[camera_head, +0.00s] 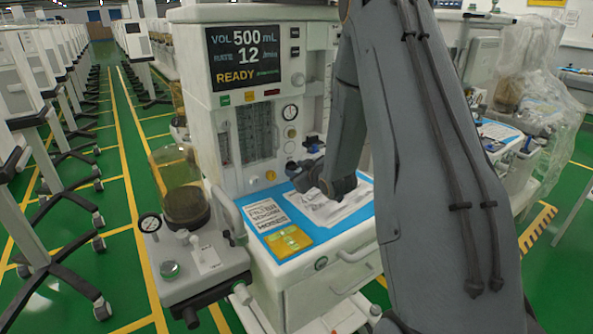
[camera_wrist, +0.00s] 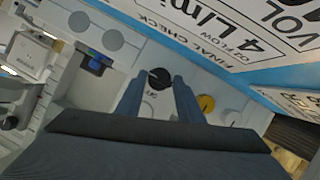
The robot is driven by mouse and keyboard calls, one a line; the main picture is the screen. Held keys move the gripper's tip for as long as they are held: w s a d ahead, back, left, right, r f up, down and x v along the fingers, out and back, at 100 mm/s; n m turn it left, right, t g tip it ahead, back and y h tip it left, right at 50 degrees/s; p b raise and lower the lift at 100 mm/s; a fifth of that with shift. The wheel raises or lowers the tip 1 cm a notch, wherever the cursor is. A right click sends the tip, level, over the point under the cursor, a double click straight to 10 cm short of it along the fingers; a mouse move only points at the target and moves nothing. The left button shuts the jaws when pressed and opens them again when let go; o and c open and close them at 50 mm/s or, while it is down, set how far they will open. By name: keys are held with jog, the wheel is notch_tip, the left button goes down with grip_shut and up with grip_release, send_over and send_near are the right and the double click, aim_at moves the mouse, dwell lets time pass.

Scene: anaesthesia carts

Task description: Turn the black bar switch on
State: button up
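A round black knob with a raised bar (camera_wrist: 160,78), which looks like the bar switch, shows in the wrist view on a pale panel. Its exact angle is hard to read. My gripper (camera_wrist: 158,86) is open, with its two blue-grey fingers apart, one on each side below the knob. The knob appears in line with the gap between the fingertips; I cannot tell whether they touch it. In the head view my wrist reaches to the front of the anaesthesia machine (camera_head: 232,150), above its worktop. My arm hides the fingertips and the switch there.
The blue worktop (camera_head: 290,251) carries papers (camera_head: 325,205) and a yellow card (camera_head: 288,241). A canister (camera_head: 182,188) stands left of it. A yellow knob (camera_wrist: 206,103) sits right of the black knob. A plastic-draped cart (camera_head: 525,90) stands at right.

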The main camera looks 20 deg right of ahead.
jog(key=shift+d+r+m+y+p, duration=0.15)
jog(key=shift+m+y+p, duration=0.35)
jog(key=shift+m+p, duration=0.35)
jog(key=shift+m+g+y+p, duration=0.3)
jog(key=shift+m+y+p, duration=0.1)
jog(key=shift+m, duration=0.25)
jog(key=o, duration=1.1)
jog(key=shift+c, duration=0.2)
jog(key=shift+b+v, duration=0.8)
jog(key=shift+v, duration=3.05)
